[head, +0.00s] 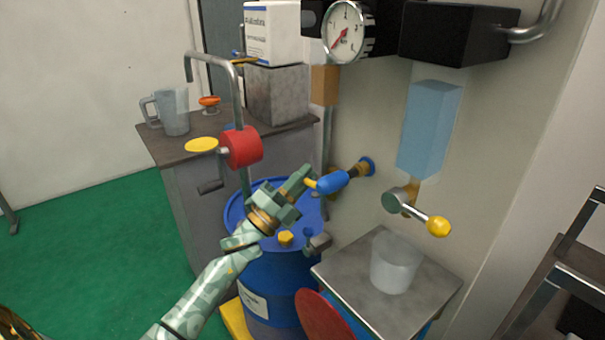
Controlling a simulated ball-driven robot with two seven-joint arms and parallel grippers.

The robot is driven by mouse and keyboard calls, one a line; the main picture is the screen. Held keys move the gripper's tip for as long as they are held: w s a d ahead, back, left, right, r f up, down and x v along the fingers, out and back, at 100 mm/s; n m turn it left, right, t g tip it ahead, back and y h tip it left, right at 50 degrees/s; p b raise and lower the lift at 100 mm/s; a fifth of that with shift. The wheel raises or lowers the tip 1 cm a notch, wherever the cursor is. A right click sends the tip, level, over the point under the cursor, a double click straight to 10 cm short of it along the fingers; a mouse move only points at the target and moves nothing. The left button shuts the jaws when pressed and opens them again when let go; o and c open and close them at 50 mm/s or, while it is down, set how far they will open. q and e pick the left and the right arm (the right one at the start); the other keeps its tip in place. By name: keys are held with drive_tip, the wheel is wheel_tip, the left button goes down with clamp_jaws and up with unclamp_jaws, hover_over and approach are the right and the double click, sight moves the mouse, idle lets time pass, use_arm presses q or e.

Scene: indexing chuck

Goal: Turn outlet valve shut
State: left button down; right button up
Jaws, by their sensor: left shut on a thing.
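A blue valve (333,182) with a yellow lever end (311,183) sticks out from the wall panel on a brass fitting, above the blue drum. My left gripper (303,178) reaches up to it from the lower left, its fingers shut at the yellow lever end; the exact contact is partly hidden by the fingers. A second valve, a round metal body (396,201) with a yellow ball handle (438,227), sits lower right under a pale blue block (430,128); its handle points right and slightly down. My right gripper is out of view.
A blue drum (258,270) stands below my left gripper. A clear beaker (395,264) stands on a metal plate (340,283). A gauge (344,32) is above. A red pump body (243,147) and bench (170,150) are left; green floor (80,250) is open. A dark rack (570,265) stands right.

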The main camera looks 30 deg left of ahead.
use_arm(q)
drive_tip(key=shift+f+n+y, duration=0.2)
drive_tip(key=shift+n+y, duration=0.1)
drive_tip(key=shift+y, duration=0.1)
drive_tip(key=c, duration=1.5)
unclamp_jaws()
drive_tip(key=shift+c, duration=0.2)
drive_tip(key=v, duration=1.6)
drive_tip(key=shift+a+f, duration=0.15)
